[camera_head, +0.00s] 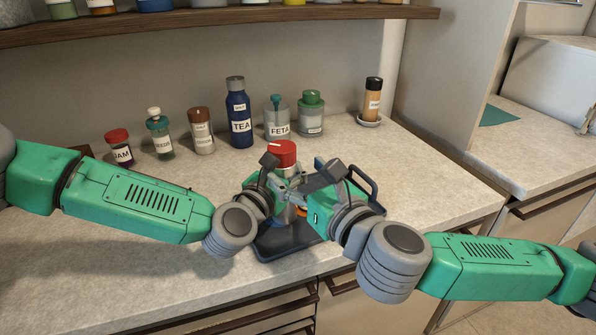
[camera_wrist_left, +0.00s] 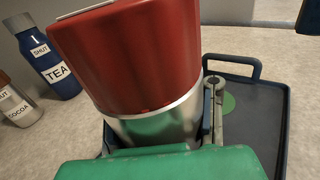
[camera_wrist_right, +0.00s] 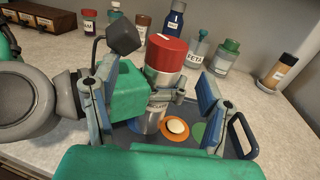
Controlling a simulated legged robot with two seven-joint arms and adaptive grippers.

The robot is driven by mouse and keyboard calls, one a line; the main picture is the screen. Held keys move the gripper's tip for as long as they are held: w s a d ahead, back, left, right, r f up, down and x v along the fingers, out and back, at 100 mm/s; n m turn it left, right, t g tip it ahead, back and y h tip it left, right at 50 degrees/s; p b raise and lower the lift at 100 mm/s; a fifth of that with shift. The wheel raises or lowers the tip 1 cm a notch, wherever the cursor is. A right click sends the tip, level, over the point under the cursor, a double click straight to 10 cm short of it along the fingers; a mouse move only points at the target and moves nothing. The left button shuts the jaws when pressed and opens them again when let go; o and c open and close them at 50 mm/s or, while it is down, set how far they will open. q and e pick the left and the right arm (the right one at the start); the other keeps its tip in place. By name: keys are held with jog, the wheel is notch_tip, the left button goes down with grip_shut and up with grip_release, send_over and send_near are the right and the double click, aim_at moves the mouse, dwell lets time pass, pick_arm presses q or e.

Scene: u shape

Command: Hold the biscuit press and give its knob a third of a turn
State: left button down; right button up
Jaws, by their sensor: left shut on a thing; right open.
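The biscuit press has a silver body (camera_wrist_right: 157,88) and a red knob (camera_head: 282,153) with a white mark on top. It stands over the dark tray and looks slightly tilted in the left wrist view, where the red knob (camera_wrist_left: 127,55) fills the upper middle. My left gripper (camera_head: 283,183) is shut on the silver body, below the knob. My right gripper (camera_wrist_right: 180,95) is open, its fingers apart on the near side of the press, not touching the knob. The lower end of the press is partly hidden in the head view by my grippers.
The dark tray (camera_head: 274,244) has a handle at its right and carries an orange disc (camera_wrist_right: 176,130) with a pale round piece and a green disc. Several labelled jars and a blue TEA bottle (camera_head: 239,115) line the back of the counter.

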jog(key=shift+f, duration=0.1)
jog(key=s+a+r+n+g+y, duration=0.3)
jog(key=s+r+n+g+y, duration=0.15)
jog(key=n, duration=0.85)
jog(key=s+a+r+n+g+y, duration=0.3)
jog(key=s+r+n+g+y, duration=0.15)
jog(key=n, duration=0.85)
jog(key=n+g, duration=0.3)
jog(key=n, duration=1.7)
send_near(283, 152)
jog(key=w+d+f, duration=0.1)
jog(key=w, duration=0.1)
jog(key=x, duration=1.1)
jog(key=shift+a+f, duration=0.15)
jog(key=shift+f, duration=0.1)
jog(key=shift+c, duration=0.5)
jog(key=c, duration=1.1)
